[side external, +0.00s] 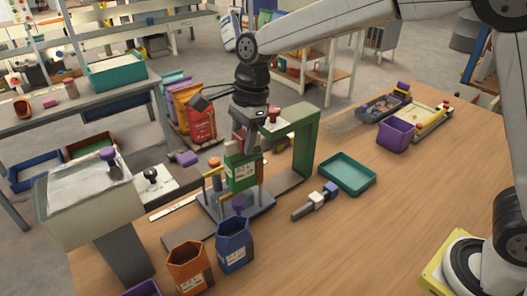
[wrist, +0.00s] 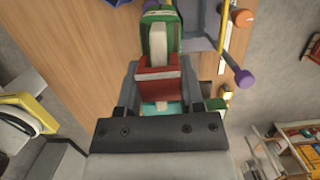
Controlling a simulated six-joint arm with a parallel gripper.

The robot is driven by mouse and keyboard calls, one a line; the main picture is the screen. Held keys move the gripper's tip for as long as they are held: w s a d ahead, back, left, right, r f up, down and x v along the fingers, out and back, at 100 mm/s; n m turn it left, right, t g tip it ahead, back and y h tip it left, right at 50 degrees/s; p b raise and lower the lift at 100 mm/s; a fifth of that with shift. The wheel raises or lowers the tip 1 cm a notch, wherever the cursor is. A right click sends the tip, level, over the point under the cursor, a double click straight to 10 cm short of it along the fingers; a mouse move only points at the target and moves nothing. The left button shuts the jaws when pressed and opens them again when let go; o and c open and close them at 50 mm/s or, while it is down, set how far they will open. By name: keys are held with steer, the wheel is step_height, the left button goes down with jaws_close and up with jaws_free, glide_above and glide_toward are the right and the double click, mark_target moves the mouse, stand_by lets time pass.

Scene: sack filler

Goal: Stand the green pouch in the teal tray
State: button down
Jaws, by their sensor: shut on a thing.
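The green pouch (side external: 241,173), with a white label, hangs upright below my gripper (side external: 252,148) in the side view. My gripper is shut on its top. The pouch is over the blue-grey base of the green stand, and I cannot tell whether it touches the base. In the wrist view, a red-brown block shows between the jaws (wrist: 157,82), with a pale strip and a green part beyond it. The teal tray (side external: 347,188) lies on the wooden table to the right of the pouch and looks empty.
The green stand (side external: 305,145) rises between the pouch and the tray. A yellow rail and a purple knob (side external: 237,203) are close to the pouch. Blue (side external: 234,250) and orange (side external: 189,272) pouches stand in front. A grey tool (side external: 313,203) lies before the tray.

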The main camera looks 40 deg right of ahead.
steer(key=shift+s+d, duration=1.7)
steer(key=shift+d, duration=11.05)
steer(key=s+d+f, duration=0.3)
steer(key=d+f, duration=0.6)
steer(key=f, duration=0.5)
steer(key=shift+s+d+f, duration=0.15)
steer(key=shift+s+d, duration=0.05)
steer(key=shift+d, duration=0.1)
steer(key=shift+c, duration=0.7)
jaws_free()
